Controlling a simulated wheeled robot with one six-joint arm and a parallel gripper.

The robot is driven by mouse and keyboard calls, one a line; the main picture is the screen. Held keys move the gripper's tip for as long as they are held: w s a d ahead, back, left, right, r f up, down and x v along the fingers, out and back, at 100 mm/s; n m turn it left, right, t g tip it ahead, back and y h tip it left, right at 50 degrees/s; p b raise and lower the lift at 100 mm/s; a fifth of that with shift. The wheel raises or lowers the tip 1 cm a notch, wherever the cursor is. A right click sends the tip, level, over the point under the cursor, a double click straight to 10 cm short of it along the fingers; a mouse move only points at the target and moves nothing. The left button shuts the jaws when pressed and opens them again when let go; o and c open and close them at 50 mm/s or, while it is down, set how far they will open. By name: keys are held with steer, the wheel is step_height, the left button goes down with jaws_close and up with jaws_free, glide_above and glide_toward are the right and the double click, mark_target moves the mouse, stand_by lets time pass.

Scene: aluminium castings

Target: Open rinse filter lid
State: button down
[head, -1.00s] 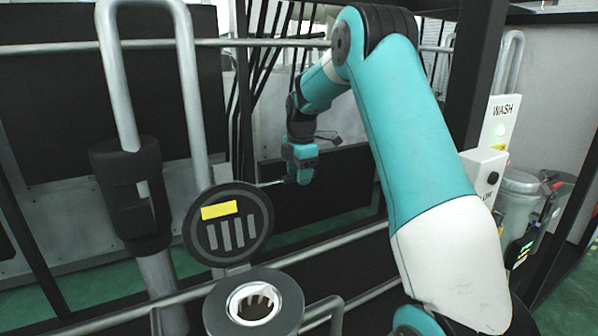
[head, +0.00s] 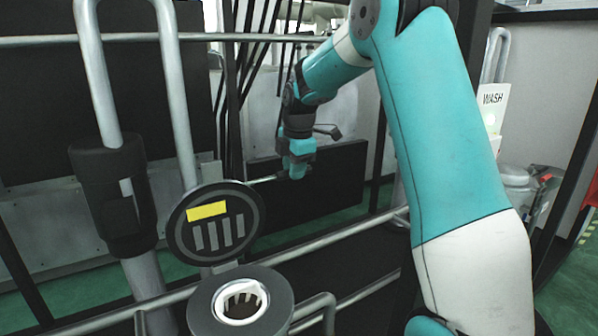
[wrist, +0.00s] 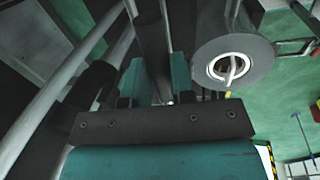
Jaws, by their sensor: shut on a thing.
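The rinse filter lid (head: 217,241) is a dark round disc with a yellow label and grey bars. It stands raised and steeply tilted above the filter housing (head: 281,297), whose round white-rimmed opening is uncovered. My gripper (head: 281,177) is to the right of the lid, at the end of a thin light handle running from the lid's edge. The jaws look closed on that handle, though the contact is small in the head view. In the wrist view my gripper's teal fingers (wrist: 160,88) flank a dark bar, and the open housing (wrist: 258,62) shows at the upper right.
A bent metal pipe (head: 172,95) with a black clamp (head: 115,195) stands left of the lid. Horizontal rails (head: 345,238) run beside the housing and behind my gripper. A white WASH panel (head: 492,105) is at the right. Green floor shows beyond.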

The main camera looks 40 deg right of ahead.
steer(key=shift+s, duration=0.1)
steer(key=c, duration=1)
jaws_free()
steer(key=shift+r, duration=0.4)
steer(key=s+r, duration=0.1)
steer(key=r, duration=0.4)
steer(key=s+r+b, duration=0.1)
steer(key=r, duration=0.5)
steer(key=s+r, duration=0.1)
steer(key=r, duration=0.4)
steer(key=shift+a+r+b, duration=0.15)
steer(key=shift+a+b, duration=0.15)
steer(key=shift+b, duration=0.1)
